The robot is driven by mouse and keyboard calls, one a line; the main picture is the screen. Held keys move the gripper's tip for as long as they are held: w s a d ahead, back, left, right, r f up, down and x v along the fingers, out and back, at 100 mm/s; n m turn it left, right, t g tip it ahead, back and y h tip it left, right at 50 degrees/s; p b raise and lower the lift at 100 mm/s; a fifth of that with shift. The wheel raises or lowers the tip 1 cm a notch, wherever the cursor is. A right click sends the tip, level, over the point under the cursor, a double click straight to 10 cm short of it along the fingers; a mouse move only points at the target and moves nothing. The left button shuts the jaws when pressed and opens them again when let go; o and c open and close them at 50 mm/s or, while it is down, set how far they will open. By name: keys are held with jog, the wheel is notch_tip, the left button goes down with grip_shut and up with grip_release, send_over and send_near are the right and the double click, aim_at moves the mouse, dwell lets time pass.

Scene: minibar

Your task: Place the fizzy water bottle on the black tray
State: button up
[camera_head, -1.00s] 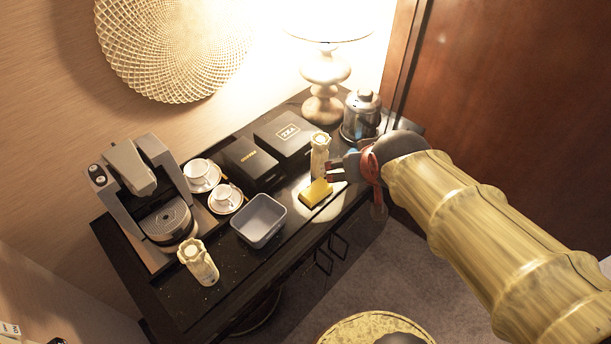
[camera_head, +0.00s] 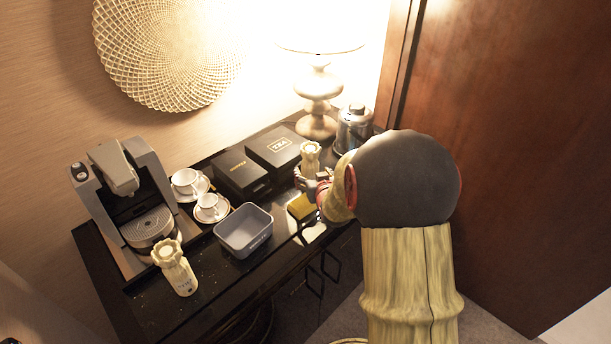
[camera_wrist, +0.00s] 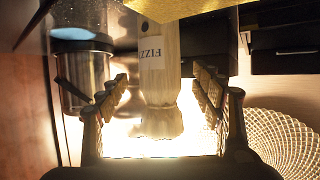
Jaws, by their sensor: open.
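The fizzy water bottle (camera_head: 310,157) is pale and stands upright near the right end of the black cabinet. In the wrist view its label (camera_wrist: 151,53) reads "FIZZ". My gripper (camera_head: 308,180) is at the near side of this bottle. In the wrist view my open gripper (camera_wrist: 161,80) has one finger on each side of the bottle, with gaps showing. A similar pale bottle (camera_head: 175,268) stands at the cabinet's front left. A dark surface, likely the black tray (camera_head: 190,226), lies under the cups and coffee machine; its outline is hard to make out.
A yellow block (camera_head: 301,207) lies just below my gripper. A grey bin (camera_head: 244,230), two cups, two black boxes (camera_head: 276,147), a kettle (camera_head: 354,130), a lamp (camera_head: 318,92) and a coffee machine (camera_head: 130,200) crowd the cabinet. A brown door stands at right.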

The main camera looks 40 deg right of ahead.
aim_at(312, 174)
jog(key=x, duration=0.2)
jog(key=f+b+x, duration=0.1)
jog(key=x, duration=0.1)
jog(key=shift+w, duration=0.1)
jog(key=shift+w+d+f, duration=0.1)
jog(key=shift+w+d, duration=0.1)
jog(key=shift+w, duration=0.15)
jog(key=c, duration=0.3)
jog(key=c, duration=1.1)
jog(key=c, duration=0.3)
